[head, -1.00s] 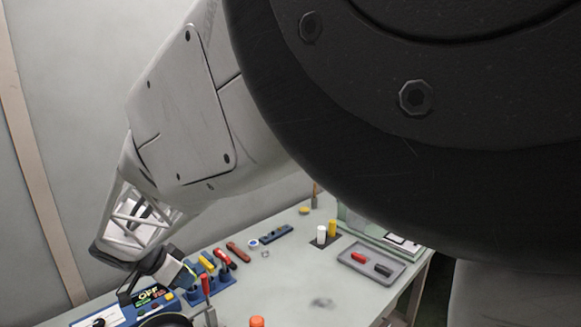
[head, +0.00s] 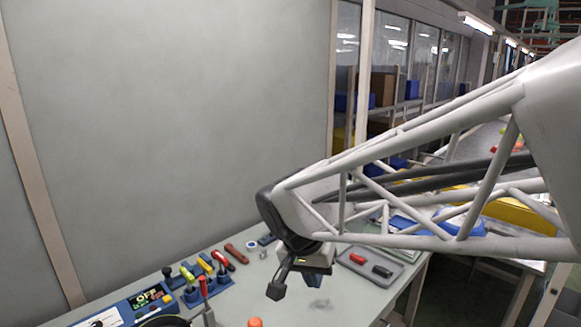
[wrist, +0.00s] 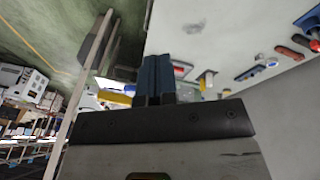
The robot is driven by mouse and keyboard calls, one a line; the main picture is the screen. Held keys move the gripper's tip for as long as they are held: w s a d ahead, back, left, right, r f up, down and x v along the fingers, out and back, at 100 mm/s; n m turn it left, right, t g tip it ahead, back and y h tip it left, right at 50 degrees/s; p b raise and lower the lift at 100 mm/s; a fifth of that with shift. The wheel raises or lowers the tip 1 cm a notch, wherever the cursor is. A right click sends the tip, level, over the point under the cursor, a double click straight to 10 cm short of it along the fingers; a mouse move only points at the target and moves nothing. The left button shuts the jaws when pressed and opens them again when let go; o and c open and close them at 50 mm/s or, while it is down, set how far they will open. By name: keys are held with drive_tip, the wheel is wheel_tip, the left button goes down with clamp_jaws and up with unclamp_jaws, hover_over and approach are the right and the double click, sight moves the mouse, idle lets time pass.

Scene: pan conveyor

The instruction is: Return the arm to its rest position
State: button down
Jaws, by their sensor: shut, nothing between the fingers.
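My arm (head: 420,170) reaches in from the right side of the head view, with its end hanging above the light work table (head: 265,290). In the wrist view my gripper (wrist: 157,60) shows two blue fingers close together, shut, with nothing held. The fingers are over the table's edge area and touch no object that I can see.
Several coloured tools (head: 205,265) stand in a blue rack at the left of the table. A blue panel with a display (head: 150,297) is at the front left. A grey tray (head: 370,267) holds a red and a black item. The table's middle is mostly clear.

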drive_tip(key=s+d+n+t+y, duration=0.1)
drive_tip(key=s+d+n+y, duration=0.1)
drive_tip(key=s+d, duration=1.2)
drive_tip(key=shift+s+n+y, duration=0.4)
drive_tip(key=shift+s+n, duration=0.25)
drive_tip(key=shift+n, duration=0.25)
